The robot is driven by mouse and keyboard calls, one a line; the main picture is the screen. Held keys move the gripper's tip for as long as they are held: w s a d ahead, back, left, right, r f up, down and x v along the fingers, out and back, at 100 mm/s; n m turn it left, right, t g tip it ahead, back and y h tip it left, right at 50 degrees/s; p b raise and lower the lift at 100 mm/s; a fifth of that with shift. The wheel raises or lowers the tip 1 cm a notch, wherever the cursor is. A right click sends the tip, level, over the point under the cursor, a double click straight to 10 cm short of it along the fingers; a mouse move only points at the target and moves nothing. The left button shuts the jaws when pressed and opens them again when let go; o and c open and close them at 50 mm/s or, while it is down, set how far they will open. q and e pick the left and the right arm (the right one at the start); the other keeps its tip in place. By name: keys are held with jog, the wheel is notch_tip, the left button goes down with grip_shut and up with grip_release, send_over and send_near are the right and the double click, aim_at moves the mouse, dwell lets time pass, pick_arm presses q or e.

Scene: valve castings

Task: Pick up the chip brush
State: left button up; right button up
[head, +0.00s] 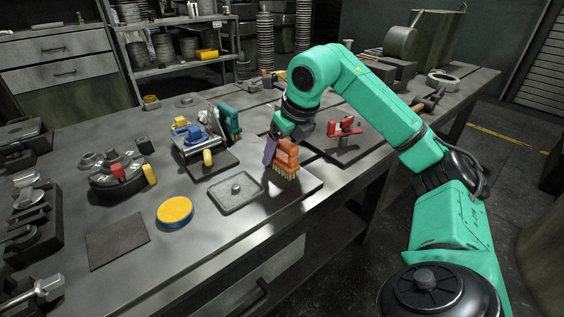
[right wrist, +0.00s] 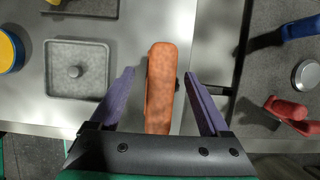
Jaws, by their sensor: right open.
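The chip brush (head: 287,160) has an orange body and pale bristles pointing down. It stands near the front edge of the grey bench, right of a small grey tray. My right gripper (head: 279,152) is over it, with one purple finger showing on its left side. In the right wrist view the brush (right wrist: 161,88) lies between the two open purple fingers of my right gripper (right wrist: 159,74). My left gripper is in neither view.
The grey tray (head: 222,199) and a yellow disc with a blue rim (head: 174,211) lie to the left. A blue-and-yellow fixture (head: 193,138) stands behind. A red clamp (head: 344,128) on a dark plate is to the right. The bench front between tray and edge is clear.

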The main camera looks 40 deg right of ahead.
jog(key=shift+x, duration=1.2)
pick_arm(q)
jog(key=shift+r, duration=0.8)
pick_arm(e)
jog(key=shift+r, duration=0.15)
jog(key=shift+c, duration=0.3)
grip_shut()
